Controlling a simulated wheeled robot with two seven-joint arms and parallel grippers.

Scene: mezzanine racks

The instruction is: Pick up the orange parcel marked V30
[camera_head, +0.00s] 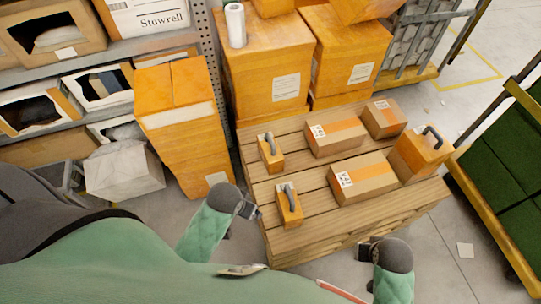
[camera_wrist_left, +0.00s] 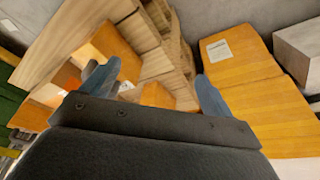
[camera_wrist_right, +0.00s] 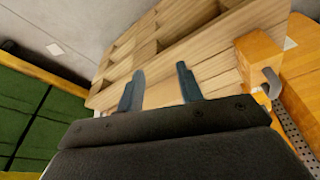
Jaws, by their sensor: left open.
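Several parcels stand on a wooden pallet (camera_head: 385,222) in the head view. Two small orange parcels with grey handles stand at its left, one farther back (camera_head: 271,155) and one nearer (camera_head: 289,208). A larger orange parcel with a dark handle (camera_head: 420,155) stands at the right. No V30 mark is readable on any of them. My left gripper (camera_head: 250,211) is open and empty beside the pallet's left edge, left of the nearer small parcel. Its open fingers (camera_wrist_left: 157,75) show in the left wrist view. My right gripper (camera_head: 366,250) is open and empty off the pallet's near edge.
Brown boxes with orange tape (camera_head: 335,138) (camera_head: 362,179) and a smaller box (camera_head: 384,118) share the pallet. Tall orange cartons (camera_head: 265,75) stand behind it. A shelf rack (camera_head: 150,45) is at left. A green-decked cart (camera_head: 505,150) is at right, with bare floor between.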

